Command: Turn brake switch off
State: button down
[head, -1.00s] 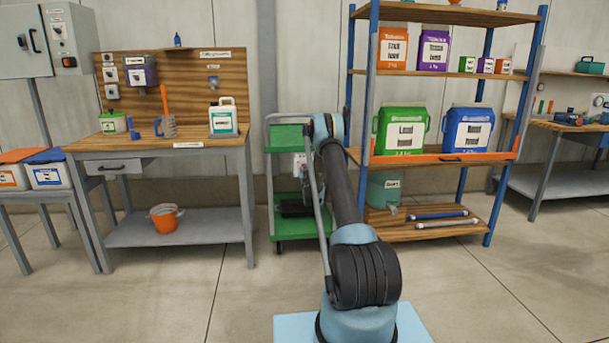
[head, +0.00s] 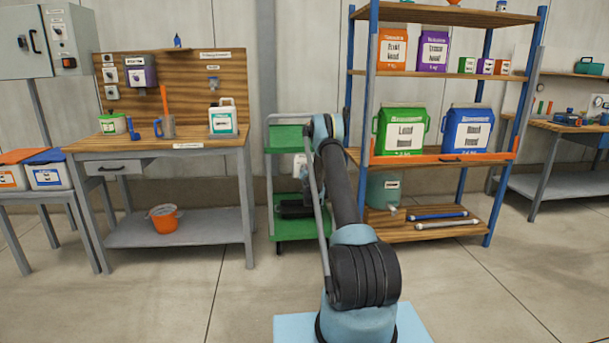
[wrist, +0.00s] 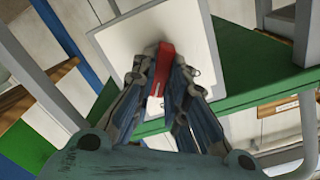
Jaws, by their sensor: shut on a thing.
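A red lever (wrist: 165,58) stands out from a pale square plate (wrist: 120,42) in the wrist view. I take it to be the brake switch; no label on it is readable. My gripper (wrist: 168,78) has its dark fingers on both sides of the lever, shut on it. The fingers hide part of the lever, so its exact setting is hard to tell. In the head view my gripper is mostly hidden behind my arm, in front of the green cart (head: 285,134).
In the wrist view green cart parts (wrist: 250,65) and grey posts are close around my gripper.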

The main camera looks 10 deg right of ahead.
jog(key=shift+d+m, duration=0.2)
jog(key=shift+m, duration=0.8)
jog(key=shift+a, duration=0.2)
jog(key=c, duration=1.6)
grip_release()
jog(key=shift+a, duration=0.1)
